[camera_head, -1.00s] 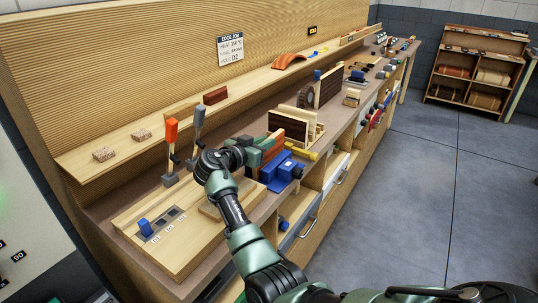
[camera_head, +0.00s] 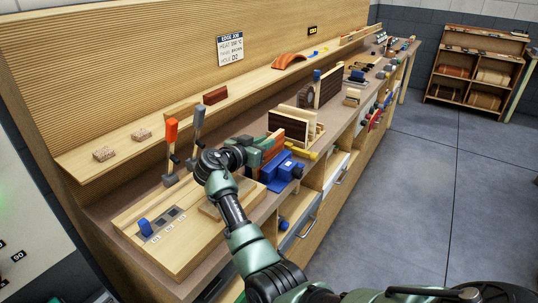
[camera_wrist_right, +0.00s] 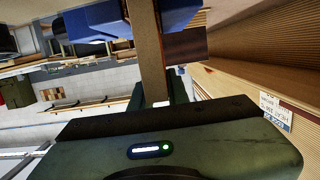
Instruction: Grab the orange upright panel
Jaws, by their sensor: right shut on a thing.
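The orange upright panel (camera_head: 271,157) stands on edge at the blue clamp block (camera_head: 281,172) on the bench. My right gripper (camera_head: 262,150) is at the panel's near end, its green fingers on either side of it. In the right wrist view the panel (camera_wrist_right: 147,50) runs up from between the fingers, which are shut on it, with blue clamp parts (camera_wrist_right: 180,15) on both sides. The gripper body hides the panel's gripped end in that view. My left gripper is not in view.
Two upright levers, one with an orange handle (camera_head: 172,131) and one grey (camera_head: 198,119), stand left of my gripper. A dark upright panel in a wooden rack (camera_head: 290,128) stands just behind. A wooden board with a switch plate (camera_head: 162,224) lies in front. The floor at right is clear.

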